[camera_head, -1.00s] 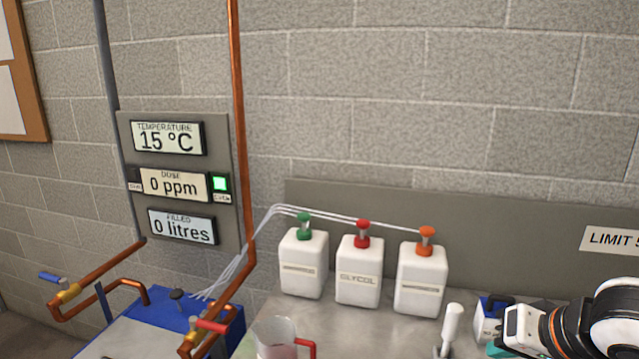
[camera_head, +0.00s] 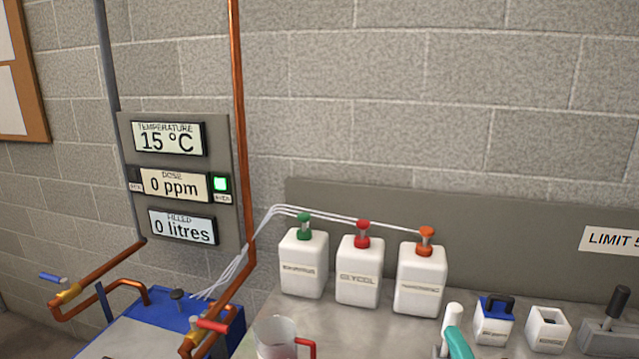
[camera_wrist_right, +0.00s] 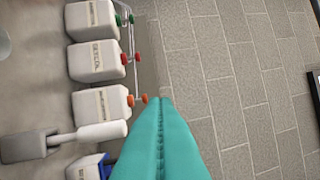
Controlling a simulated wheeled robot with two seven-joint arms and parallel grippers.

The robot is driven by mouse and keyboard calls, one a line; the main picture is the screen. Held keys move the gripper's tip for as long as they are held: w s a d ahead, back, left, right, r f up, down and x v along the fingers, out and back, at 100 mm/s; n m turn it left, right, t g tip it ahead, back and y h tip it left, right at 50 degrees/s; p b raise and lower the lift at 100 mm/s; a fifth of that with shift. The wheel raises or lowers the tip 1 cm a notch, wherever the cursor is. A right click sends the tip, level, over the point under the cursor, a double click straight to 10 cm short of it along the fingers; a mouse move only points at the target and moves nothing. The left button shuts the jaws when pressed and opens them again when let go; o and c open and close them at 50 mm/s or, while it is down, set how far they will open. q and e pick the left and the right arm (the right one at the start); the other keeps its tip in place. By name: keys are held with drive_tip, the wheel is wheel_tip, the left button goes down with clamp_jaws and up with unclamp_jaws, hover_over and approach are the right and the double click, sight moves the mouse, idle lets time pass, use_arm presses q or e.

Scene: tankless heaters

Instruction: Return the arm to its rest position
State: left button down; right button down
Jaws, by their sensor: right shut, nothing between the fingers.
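My right gripper (camera_head: 458,342) shows as a teal fingertip at the bottom edge of the head view, just in front of a white-handled lever (camera_head: 451,318). In the right wrist view its teal fingers (camera_wrist_right: 162,104) are pressed together, shut and empty, pointing toward the block wall. The lever also shows in the wrist view, left of the fingers. Most of the right arm is out of the head view. My left gripper is in neither view.
Three white bottles with green (camera_head: 304,262), red (camera_head: 359,270) and orange (camera_head: 421,279) pumps stand along the back panel. A clear jug (camera_head: 276,340) with a red handle stands in front. A blue-topped box (camera_head: 494,320), a white box (camera_head: 547,329) and a dark lever (camera_head: 612,318) stand at right.

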drive_tip(key=s+d+f+m+g+h, duration=0.1)
drive_tip(key=s+f+m+g, duration=0.1)
drive_tip(key=f, duration=0.3)
drive_tip(key=s+d+f+m+g+h, duration=0.1)
drive_tip(key=s+f+m+g, duration=0.2)
drive_tip(key=f, duration=0.3)
drive_tip(key=s+d+f+m+g+h, duration=0.1)
drive_tip(key=s+f+m+g, duration=0.1)
drive_tip(key=f+m+g, duration=0.2)
drive_tip(key=shift+s+f+m, duration=0.25)
drive_tip(key=shift+f+m, duration=0.35)
drive_tip(key=shift+f, duration=0.6)
drive_tip(key=s+a+f+m+g+y, duration=0.25)
drive_tip(key=s+f+m+g, duration=0.35)
drive_tip(key=s+f, duration=0.55)
wheel_tip(320, 180, down, 24)
drive_tip(key=s+n+g+b, duration=0.1)
drive_tip(key=s+g, duration=0.1)
drive_tip(key=g, duration=0.1)
drive_tip(key=s+d+f+b, duration=0.1)
drive_tip(key=s+d+f, duration=0.2)
drive_tip(key=s+f, duration=1.4)
drive_tip(key=shift+f+g+h+b, duration=0.35)
drive_tip(key=shift+f+g+h, duration=0.1)
drive_tip(key=shift+f, duration=0.4)
